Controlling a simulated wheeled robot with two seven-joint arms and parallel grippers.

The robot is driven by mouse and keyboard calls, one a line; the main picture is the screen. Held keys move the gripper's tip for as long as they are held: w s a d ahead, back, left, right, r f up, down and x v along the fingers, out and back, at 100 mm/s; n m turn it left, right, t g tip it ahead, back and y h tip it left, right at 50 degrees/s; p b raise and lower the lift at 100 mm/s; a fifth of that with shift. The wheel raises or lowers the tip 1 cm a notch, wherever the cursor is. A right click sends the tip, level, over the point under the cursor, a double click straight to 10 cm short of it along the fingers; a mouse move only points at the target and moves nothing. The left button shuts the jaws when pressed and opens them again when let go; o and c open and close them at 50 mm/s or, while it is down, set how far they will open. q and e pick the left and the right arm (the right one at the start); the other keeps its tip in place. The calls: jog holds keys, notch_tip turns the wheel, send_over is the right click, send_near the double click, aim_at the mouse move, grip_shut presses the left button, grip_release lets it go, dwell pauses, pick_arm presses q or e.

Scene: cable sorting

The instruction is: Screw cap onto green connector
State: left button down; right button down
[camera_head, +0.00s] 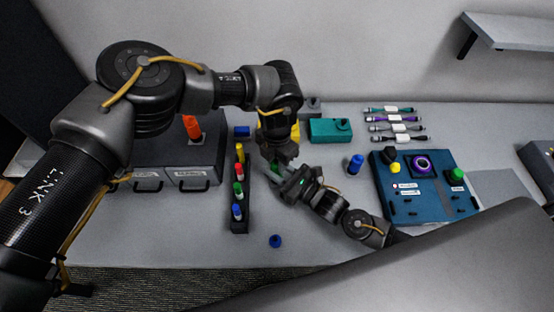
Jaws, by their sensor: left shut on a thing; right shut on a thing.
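My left gripper (279,160) reaches down from above at the middle of the table, shut on a small piece mostly hidden by its fingers. My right gripper (277,176) comes in from the lower right, directly below and close against the left one. It is shut on a small green piece (275,168), which looks like the green connector; only a little of it shows between the two grippers. Whether the held pieces touch or are joined cannot be told. A dark rack (240,225) to the left holds several upright coloured connectors, including a green one (238,189).
A blue cap (275,241) lies on the table in front, and a blue cylinder (356,163) stands to the right. A blue panel (405,212), several cables (392,127), a teal box (330,130) and a grey drawer unit (165,160) surround the grippers. The front table is mostly clear.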

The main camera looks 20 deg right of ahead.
pick_arm(q)
jog(key=c, duration=1.1)
grip_release()
jog(key=shift+r, duration=2.3)
jog(key=shift+c, duration=0.5)
